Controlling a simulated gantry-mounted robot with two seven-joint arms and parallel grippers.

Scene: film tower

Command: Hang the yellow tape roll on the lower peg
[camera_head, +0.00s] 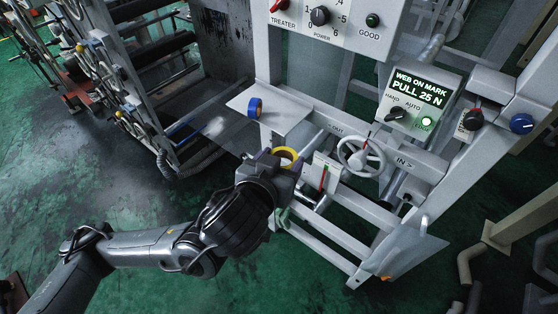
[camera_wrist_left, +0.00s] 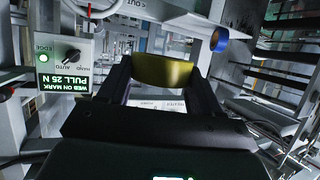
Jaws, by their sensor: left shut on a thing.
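The yellow tape roll (camera_head: 289,150) is in my left gripper (camera_head: 283,162), held in front of the grey machine frame, below and right of the white shelf plate. In the left wrist view the yellow roll (camera_wrist_left: 162,70) sits between the two dark fingers, which touch its sides. In the head view the roll's ring opening faces up towards the camera, partly covered by the gripper. I cannot make out the lower peg with certainty; the gripper and frame parts crowd that area. My right gripper is not in view.
A blue tape roll (camera_head: 255,108) stands on the white shelf plate (camera_head: 285,112). A handwheel (camera_head: 364,156) and a control box (camera_head: 424,96) reading "PULL 25 N" are to the right. Frame rails lie close around the gripper.

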